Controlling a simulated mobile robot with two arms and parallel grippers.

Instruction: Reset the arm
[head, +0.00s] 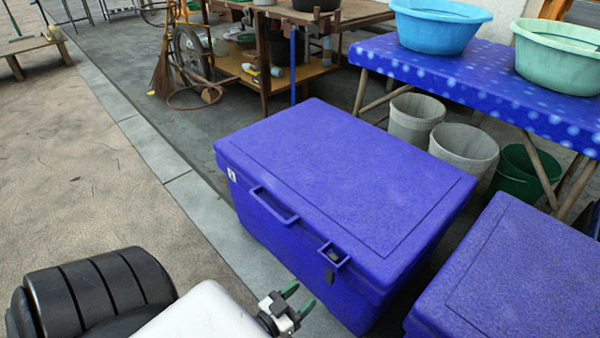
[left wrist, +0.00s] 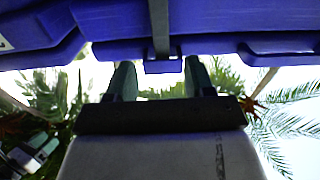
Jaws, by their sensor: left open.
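My left gripper (head: 298,297) is at the bottom of the head view, with its two green fingertips apart and nothing between them. It is just in front of a closed blue cooler box (head: 350,180), near the lower end of its front face. In the left wrist view the open fingers (left wrist: 159,80) point up toward the blue box (left wrist: 225,18), with a latch (left wrist: 160,65) between and beyond them. I cannot tell whether they touch the box.
A second blue box (head: 510,275) stands at the lower right. Behind is a table with a blue cloth (head: 440,75), bearing a blue basin (head: 437,25) and a green basin (head: 560,55). Buckets (head: 465,152) stand under it. Paved ground on the left (head: 70,180) is clear.

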